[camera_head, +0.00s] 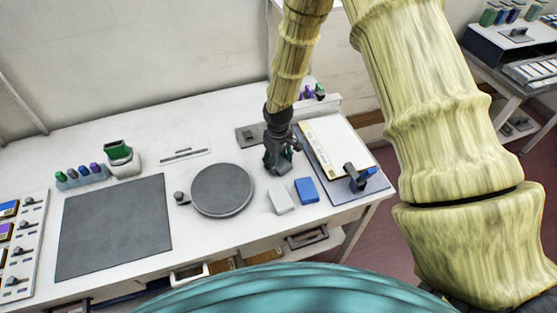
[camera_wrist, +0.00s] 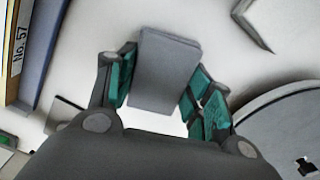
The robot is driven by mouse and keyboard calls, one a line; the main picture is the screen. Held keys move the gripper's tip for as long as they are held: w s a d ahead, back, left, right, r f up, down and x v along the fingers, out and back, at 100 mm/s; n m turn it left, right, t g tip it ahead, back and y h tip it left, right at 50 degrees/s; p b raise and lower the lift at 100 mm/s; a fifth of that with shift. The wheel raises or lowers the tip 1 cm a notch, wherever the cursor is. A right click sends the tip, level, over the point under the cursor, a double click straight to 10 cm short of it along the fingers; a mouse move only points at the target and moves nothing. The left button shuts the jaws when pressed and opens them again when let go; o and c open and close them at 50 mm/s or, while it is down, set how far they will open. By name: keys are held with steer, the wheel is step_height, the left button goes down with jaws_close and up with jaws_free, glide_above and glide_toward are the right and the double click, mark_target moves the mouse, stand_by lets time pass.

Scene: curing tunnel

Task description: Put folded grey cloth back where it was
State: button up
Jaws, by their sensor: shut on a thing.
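The folded grey cloth (camera_wrist: 165,70) shows in the wrist view as a flat grey slab between the two green-padded fingers. My gripper (camera_wrist: 160,92) is shut on it. In the head view my gripper (camera_head: 278,164) is over the right part of the white table, right of the round grey disc and left of the white board with the yellow strip. There I cannot make the cloth out clearly among the dark fingers. I cannot tell whether its lower end touches the table.
A light grey block (camera_head: 281,201) and a blue block (camera_head: 306,191) lie just in front of my gripper. The round disc (camera_head: 222,190) is to the left, beside a large dark mat (camera_head: 115,227). A grey plate (camera_head: 248,136) lies behind. The white board (camera_head: 340,145) is right.

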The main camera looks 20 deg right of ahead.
mark_target(278, 162)
steer(key=shift+f, duration=0.1)
steer(key=o, duration=1)
steer(key=shift+r, duration=0.25)
step_height(278, 162, up, 12)
steer(key=b, duration=0.4)
steer(key=shift+f, duration=0.1)
